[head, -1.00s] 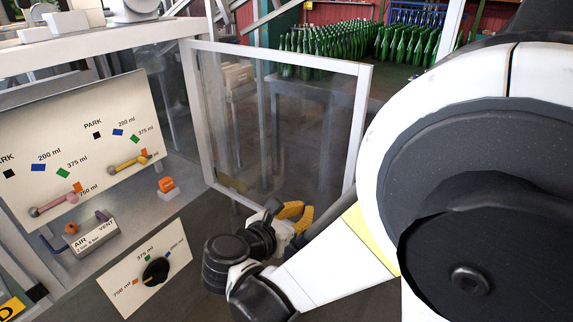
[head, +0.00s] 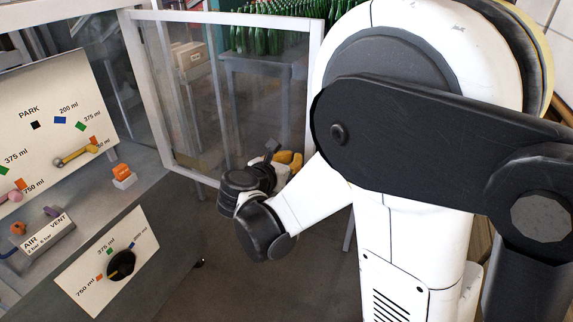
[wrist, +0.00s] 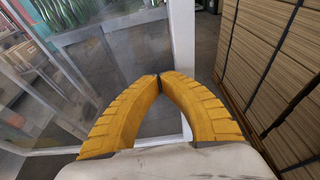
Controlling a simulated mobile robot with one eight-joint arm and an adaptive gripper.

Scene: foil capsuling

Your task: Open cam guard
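The cam guard appears to be the clear panel in a white frame (head: 312,85). It stands swung out from the machine at the left, and its frame post also shows in the wrist view (wrist: 183,50). My gripper (head: 287,158) is at the lower right part of the panel in the head view, partly hidden by my wrist. In the wrist view the two yellow fingers of my gripper (wrist: 158,79) meet at the tips with nothing visible between them. The frame post stands just beyond the fingertips; whether they touch it I cannot tell.
A panel with coloured marks and levers (head: 50,120), an air vent block (head: 47,240) and a dial plate (head: 112,265) are at the left. Green bottles (head: 262,40) stand behind the guard. Stacked brown sheets (wrist: 270,70) are at the right in the wrist view. Floor shows below the guard.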

